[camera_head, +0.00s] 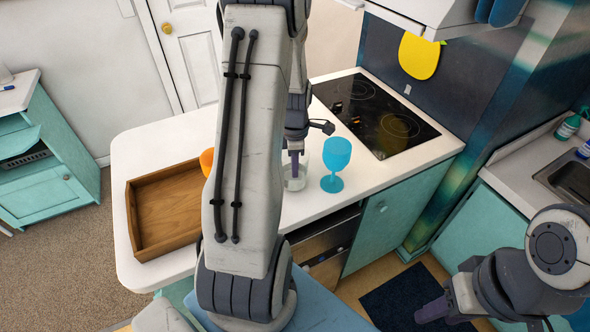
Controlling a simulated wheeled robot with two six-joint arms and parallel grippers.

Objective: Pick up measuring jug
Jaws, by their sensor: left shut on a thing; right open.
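The measuring jug (302,174) looks like a clear, see-through vessel on the white counter, just left of a blue goblet. My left gripper (293,171) reaches down over it, with a dark finger at the jug, and is shut on it. The jug seems upright. Its left side and handle are hard to make out behind the arm and finger, and I cannot tell whether its base touches the counter. My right gripper (438,311) is open and empty at the lower right, over the floor.
The blue goblet (335,160) stands close beside the jug. A wooden tray (168,205) lies on the counter's left, with an orange object (207,161) partly hidden by my arm. A black cooktop (375,113) is behind. The sink (566,175) is at far right.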

